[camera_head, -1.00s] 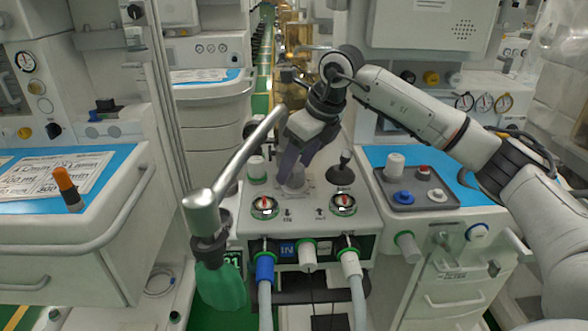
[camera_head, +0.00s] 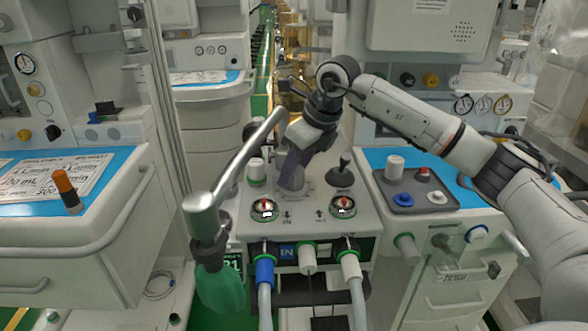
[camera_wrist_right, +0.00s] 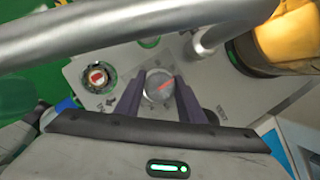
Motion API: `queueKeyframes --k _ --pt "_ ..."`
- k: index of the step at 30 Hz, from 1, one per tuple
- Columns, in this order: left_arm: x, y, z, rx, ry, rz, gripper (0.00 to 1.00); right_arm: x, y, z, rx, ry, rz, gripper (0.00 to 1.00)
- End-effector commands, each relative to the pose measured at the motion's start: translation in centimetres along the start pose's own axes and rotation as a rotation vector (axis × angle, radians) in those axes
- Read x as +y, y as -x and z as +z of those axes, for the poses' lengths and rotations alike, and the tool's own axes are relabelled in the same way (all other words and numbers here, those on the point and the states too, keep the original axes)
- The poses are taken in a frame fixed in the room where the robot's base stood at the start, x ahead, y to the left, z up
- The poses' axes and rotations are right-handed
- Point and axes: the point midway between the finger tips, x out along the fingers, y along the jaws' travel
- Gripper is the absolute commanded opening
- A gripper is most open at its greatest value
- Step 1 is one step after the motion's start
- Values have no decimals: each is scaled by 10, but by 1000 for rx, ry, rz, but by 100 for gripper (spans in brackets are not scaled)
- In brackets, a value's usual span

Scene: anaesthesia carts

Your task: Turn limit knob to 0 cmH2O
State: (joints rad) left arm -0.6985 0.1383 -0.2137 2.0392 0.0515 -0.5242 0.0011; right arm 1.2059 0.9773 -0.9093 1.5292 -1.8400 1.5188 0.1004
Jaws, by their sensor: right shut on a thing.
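The limit knob (camera_head: 290,181) is a grey round knob near the middle of the light-grey panel top (camera_head: 318,226). My right gripper (camera_head: 293,167) reaches down onto the knob from above. In the right wrist view its two dark purple fingers (camera_wrist_right: 159,79) stand on either side of the knob and are shut on it. The scale around the knob is too small to read. My left gripper is not in view.
A silver bar (camera_head: 245,160) with a green bag (camera_head: 221,288) hangs at the panel's left front. A black lever (camera_head: 342,173) stands right of the knob. Two red-centred, green-ringed ports (camera_head: 264,209) (camera_head: 343,206) sit in front. Hoses (camera_head: 356,285) hang from the panel front.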

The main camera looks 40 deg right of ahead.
Motion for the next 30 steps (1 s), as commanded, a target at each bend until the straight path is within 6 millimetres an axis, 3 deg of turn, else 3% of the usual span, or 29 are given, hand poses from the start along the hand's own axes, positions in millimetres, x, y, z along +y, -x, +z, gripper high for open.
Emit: queueKeyframes --k 8,23,30 --pt "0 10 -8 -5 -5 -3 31 0 3 1 0 144 62 13" --pt "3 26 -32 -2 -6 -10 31 1 3 2 -2 572 242 13" --pt "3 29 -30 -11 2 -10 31 1 3 2 -4 762 319 13"
